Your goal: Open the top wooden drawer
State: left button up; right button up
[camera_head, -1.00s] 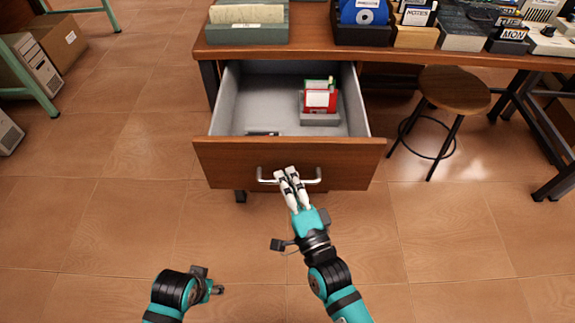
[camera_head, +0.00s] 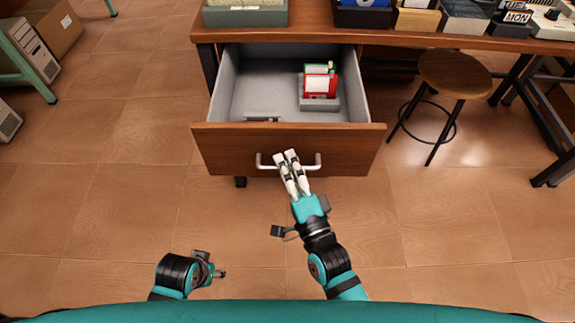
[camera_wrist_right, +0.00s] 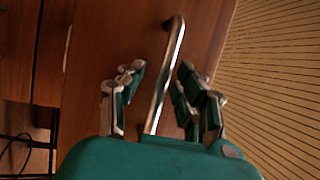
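The wooden drawer (camera_head: 225,152) under the desk top stands well open, showing its grey inside. Its silver bar handle (camera_head: 317,162) is on the front, and also shows in the right wrist view (camera_wrist_right: 160,85). My right gripper (camera_head: 285,158) is at the handle's middle. In the right wrist view its fingers (camera_wrist_right: 160,72) are spread, with the bar passing between them and gaps visible on both sides. My left gripper (camera_head: 213,272) is low at the left, away from the drawer; its fingers are too small to read.
A red and green item (camera_head: 320,84) on a grey holder and a small grey piece (camera_head: 262,119) are inside the drawer. A round wooden stool (camera_head: 454,75) stands at the right. The desk (camera_head: 300,22) carries boxes. Tiled floor in front is clear.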

jog(key=v, duration=1.2)
